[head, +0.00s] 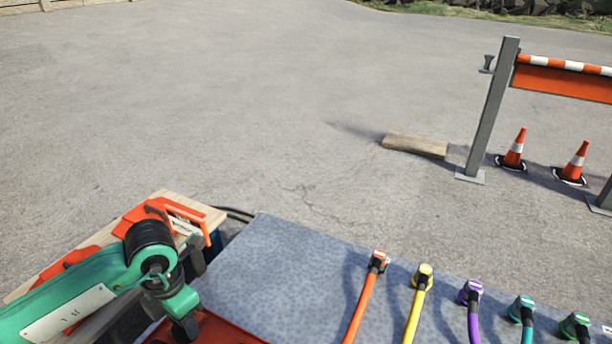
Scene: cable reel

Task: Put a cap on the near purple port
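A purple connector (470,292) with a purple cable running from it toward the bottom edge is on the grey speckled surface (290,270) at lower right in the head view. I cannot tell whether this is the near purple port or another one. No loose cap can be made out. My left gripper (186,318) is at lower left, above a red tray (235,334), well to the left of the purple connector. Its fingertips are too unclear to tell open from shut. My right gripper is not in view.
Orange (378,262), yellow (423,275), teal (522,308) and green (574,326) connectors stand in the same row. A wooden-topped bench with orange tools (160,212) is at left. A barrier post (492,110), cones (514,150) and a plank (415,146) stand beyond. The grey surface's left part is clear.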

